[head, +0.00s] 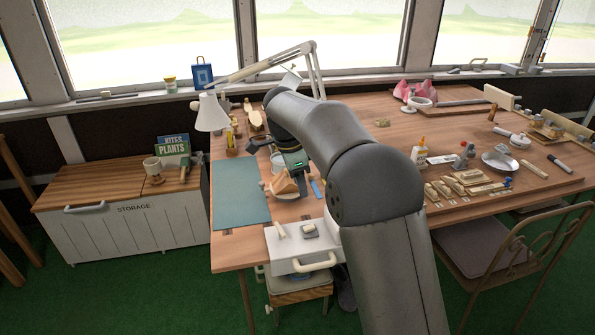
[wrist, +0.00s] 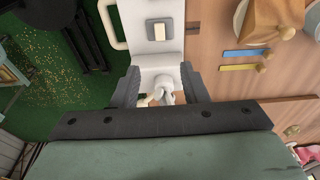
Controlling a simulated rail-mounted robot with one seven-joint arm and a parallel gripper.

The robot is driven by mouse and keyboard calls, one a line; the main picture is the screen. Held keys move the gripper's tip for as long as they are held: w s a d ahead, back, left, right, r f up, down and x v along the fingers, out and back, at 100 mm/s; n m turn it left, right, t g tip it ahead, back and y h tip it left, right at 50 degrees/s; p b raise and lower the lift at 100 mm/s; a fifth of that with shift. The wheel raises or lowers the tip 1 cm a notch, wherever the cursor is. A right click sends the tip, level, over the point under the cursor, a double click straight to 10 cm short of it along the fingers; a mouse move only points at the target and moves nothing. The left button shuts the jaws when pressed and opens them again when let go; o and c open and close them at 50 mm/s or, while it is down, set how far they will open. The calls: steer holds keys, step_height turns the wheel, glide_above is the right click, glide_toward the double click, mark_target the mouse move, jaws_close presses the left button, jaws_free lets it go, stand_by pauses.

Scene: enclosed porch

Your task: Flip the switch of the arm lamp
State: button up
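The arm lamp has a white conical shade (head: 211,113) hanging over the back left of the table and a pale jointed arm (head: 265,65). Its base is hidden behind my arm in the head view, and I cannot make out its switch. My gripper (wrist: 160,76) is open over a white box (head: 300,252) at the table's front edge. Between the fingers is a small whitish knobbed part (wrist: 164,86); contact cannot be told. A beige rocker on a grey plate (wrist: 159,31) lies beyond the fingertips on the box. In the head view my gripper is mostly hidden.
The box has a front handle (head: 315,264). Behind it lies a wooden wedge (head: 284,183), with blue (wrist: 240,53) and yellow (wrist: 240,67) strips nearby. A teal mat (head: 241,190) lies at left. Blocks (head: 465,182) and a glue bottle (head: 419,149) are at right.

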steer(key=shift+s+a+r, duration=0.1)
steer(key=shift+a+r, duration=0.05)
steer(key=shift+r, duration=0.55)
steer(key=shift+a+r, duration=0.15)
steer(key=shift+r, duration=0.5)
steer(key=s+d+r+n+y+p, duration=0.1)
steer(key=s+d+r+n+p, duration=0.15)
steer(key=s+d, duration=0.4)
steer(key=s+d+r+n+p, duration=0.2)
steer(key=s+d+n, duration=0.25)
steer(key=s, duration=0.25)
steer(key=s+d+f+n+p, duration=0.1)
steer(key=s+d+f+n, duration=0.2)
steer(key=s, duration=0.7)
steer(key=s+d+f+n+y+p, duration=0.1)
steer(key=s+d+f+n+p, duration=0.1)
steer(key=s, duration=0.9)
steer(key=d+f+n, duration=0.1)
steer(key=d+n, duration=0.1)
steer(key=d, duration=0.1)
steer(key=shift+s+n, duration=0.15)
steer(key=shift+n, duration=0.15)
steer(key=shift+f, duration=0.1)
